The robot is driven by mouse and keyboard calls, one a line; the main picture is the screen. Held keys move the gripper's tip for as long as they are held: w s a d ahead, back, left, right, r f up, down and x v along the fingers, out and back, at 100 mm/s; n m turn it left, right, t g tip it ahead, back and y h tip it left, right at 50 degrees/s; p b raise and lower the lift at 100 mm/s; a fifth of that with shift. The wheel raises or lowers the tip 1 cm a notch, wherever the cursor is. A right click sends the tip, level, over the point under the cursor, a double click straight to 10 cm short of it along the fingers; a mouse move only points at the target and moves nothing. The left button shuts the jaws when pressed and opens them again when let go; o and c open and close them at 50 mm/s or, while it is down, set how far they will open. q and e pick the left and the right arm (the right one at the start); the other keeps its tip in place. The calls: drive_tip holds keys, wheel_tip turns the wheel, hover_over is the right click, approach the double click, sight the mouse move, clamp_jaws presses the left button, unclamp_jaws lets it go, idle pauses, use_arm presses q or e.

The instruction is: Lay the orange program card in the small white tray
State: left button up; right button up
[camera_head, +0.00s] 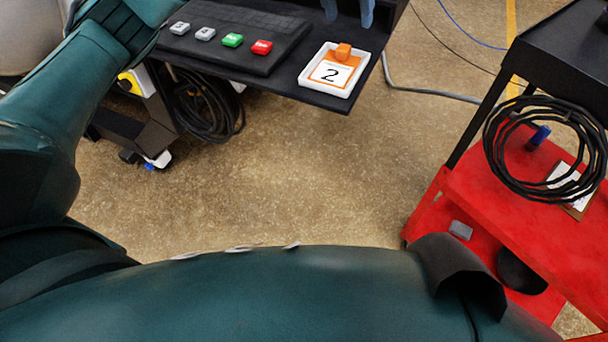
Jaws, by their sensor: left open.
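The orange program card (318,81) carries a white label with the number 2 and a small orange grip block. It lies inside the small white tray (327,91), face up, within the rim. The tray sits near the front right corner of a dark shelf. My left gripper (348,18) shows only as two blue-grey fingertips at the top edge, apart, with nothing seen between them. They are beyond the tray and clear of the card. The rest of that gripper is out of frame. My right gripper is not in view.
A keypad panel (235,42) with white, green and red buttons is left of the tray. A red cart (460,190) with a black cable coil (500,165) stands at right. Open floor (270,180) lies between.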

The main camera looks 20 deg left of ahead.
use_arm(q)
drive_tip(key=s+d+f+m+g+h, duration=0.3)
drive_tip(key=s+d+f+h, duration=0.2)
drive_tip(key=d+f, duration=0.3)
drive_tip(key=s+d+r+n+g+h, duration=0.35)
drive_tip(key=s+d+h, duration=0.7)
drive_tip(key=h, duration=0.35)
drive_tip(key=w+a+f+n+t+y, duration=0.3)
drive_tip(key=a+f+n+t+y, duration=0.15)
drive_tip(key=n+t, duration=0.65)
drive_tip(key=w+a+f+n+t+y, duration=0.25)
drive_tip(key=a+f+n+t, duration=0.2)
drive_tip(key=n+t, duration=0.75)
drive_tip(key=s+a+f+n+g+y, duration=0.3)
drive_tip(key=s+f+n+g+y, duration=0.1)
drive_tip(key=f, duration=0.5)
drive_tip(key=s+a+f+n+g+y, duration=0.4)
drive_tip(key=s+f+n, duration=0.3)
drive_tip(key=f, duration=0.3)
drive_tip(key=shift+s+a+f+g+y, duration=0.3)
drive_tip(key=shift+s+g+y, duration=0.1)
drive_tip(key=shift+g, duration=0.05)
